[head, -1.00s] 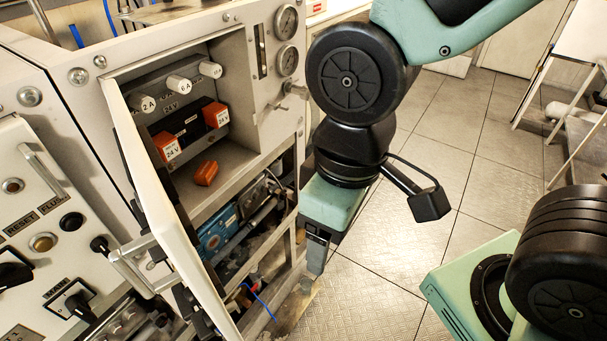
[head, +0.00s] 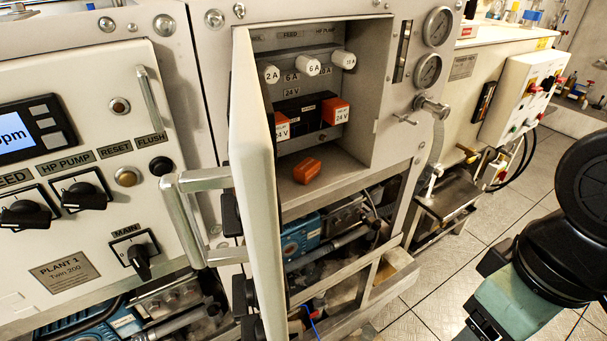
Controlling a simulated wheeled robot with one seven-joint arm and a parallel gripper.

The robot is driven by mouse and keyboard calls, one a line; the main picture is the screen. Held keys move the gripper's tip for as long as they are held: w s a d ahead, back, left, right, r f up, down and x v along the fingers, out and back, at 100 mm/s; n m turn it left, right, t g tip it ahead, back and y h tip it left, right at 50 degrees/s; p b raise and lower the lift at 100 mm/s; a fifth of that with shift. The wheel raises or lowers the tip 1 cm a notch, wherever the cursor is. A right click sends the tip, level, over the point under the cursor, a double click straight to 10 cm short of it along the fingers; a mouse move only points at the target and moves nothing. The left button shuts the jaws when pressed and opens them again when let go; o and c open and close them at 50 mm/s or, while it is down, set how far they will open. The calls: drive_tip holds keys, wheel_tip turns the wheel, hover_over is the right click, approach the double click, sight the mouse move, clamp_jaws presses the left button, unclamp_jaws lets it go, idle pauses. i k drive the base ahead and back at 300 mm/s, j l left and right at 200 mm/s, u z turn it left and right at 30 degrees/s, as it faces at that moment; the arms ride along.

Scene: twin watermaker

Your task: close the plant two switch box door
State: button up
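The switch box (head: 386,110) stands open in the middle of the head view; no plant label shows on it. Its white door (head: 252,170) is swung wide out towards me, seen nearly edge-on. A metal bar handle (head: 205,181) sits on the door's outer face, on the left. Inside the box are white fuse knobs, two orange relays and a loose orange block (head: 307,171) on its floor. My gripper (head: 482,332) is at the bottom right, well apart from the door, with its fingertips cut off or hidden by the frame edge.
The Plant 1 panel (head: 75,215) with black knobs and a grab handle is left of the door. Gauges (head: 437,26) and a valve (head: 430,106) stick out right of the box. Tiled floor (head: 425,300) lies clear between the cabinet and my arm.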

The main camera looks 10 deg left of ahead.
sight(253, 149)
drive_tip(key=k+j+z, duration=0.1)
drive_tip(key=z, duration=0.35)
drive_tip(key=k+u, duration=0.1)
drive_tip(key=u, duration=0.4)
drive_tip(key=k+u, duration=0.1)
drive_tip(key=u, duration=0.4)
drive_tip(key=k+u, duration=0.1)
drive_tip(key=u, duration=0.4)
drive_tip(key=k+j+u, duration=0.15)
drive_tip(key=u, duration=0.3)
drive_tip(key=k+j+u, duration=0.1)
drive_tip(key=j+u, duration=0.15)
drive_tip(key=u, duration=0.25)
